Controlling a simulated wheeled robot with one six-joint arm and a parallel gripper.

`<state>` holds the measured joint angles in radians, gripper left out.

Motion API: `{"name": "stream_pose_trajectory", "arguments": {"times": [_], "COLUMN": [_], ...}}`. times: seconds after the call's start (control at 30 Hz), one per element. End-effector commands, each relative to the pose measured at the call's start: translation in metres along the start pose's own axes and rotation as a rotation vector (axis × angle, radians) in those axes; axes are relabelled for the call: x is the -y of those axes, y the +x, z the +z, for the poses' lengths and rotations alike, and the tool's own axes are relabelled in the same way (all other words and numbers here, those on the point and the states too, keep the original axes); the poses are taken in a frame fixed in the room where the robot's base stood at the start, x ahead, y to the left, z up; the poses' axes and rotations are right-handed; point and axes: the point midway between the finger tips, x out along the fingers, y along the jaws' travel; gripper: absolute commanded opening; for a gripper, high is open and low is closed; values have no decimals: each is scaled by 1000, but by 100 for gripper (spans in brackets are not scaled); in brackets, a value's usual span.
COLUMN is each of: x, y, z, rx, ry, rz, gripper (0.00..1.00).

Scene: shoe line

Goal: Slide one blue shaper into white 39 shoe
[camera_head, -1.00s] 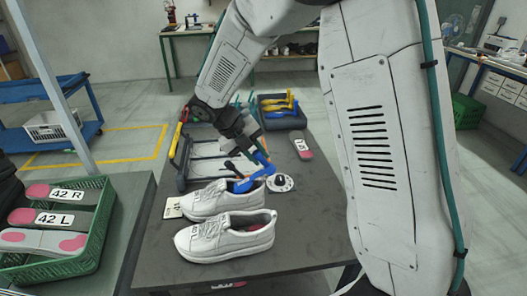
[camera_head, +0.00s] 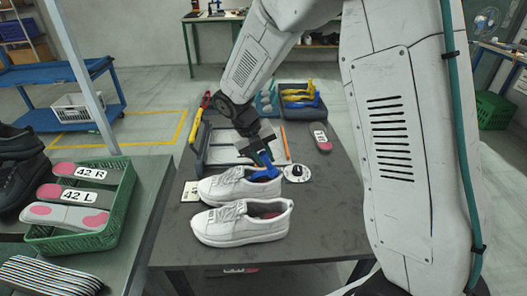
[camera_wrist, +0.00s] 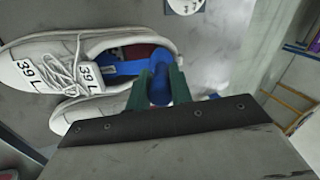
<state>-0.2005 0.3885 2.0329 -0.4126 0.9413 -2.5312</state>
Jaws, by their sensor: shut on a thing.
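Two white lace-up shoes stand side by side on the dark table. The farther white shoe (camera_head: 222,190) has the blue shaper (camera_head: 270,174) in its opening. The wrist view shows this white shoe (camera_wrist: 40,50) with "39 L" labels, and the blue shaper (camera_wrist: 122,68) lies along inside its opening, its front end hidden in the shoe. My gripper (camera_head: 264,158) is above the heel. In the wrist view my gripper's green fingers (camera_wrist: 160,88) are shut on the shaper's rounded blue end. The nearer white shoe (camera_head: 240,226) is empty of any visible shaper.
A dark tray (camera_head: 300,108) with yellow and blue shapers stands at the back. A rack (camera_head: 215,148) is behind the shoes, and a round white disc (camera_head: 297,173) lies right of the heel. A green crate (camera_head: 118,212) of labelled 42 insoles is at left.

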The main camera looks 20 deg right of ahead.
Motion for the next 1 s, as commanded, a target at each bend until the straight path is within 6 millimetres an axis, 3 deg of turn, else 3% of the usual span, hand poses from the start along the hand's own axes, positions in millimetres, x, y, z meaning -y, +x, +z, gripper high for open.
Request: {"name": "stream_pose_trajectory", "arguments": {"times": [0.6, 1.0], "x": [2, 2], "y": [41, 48], "z": [0, 0], "rx": [35, 46], "ry": [2, 2], "rz": [238, 280], "gripper": [0, 0]}}
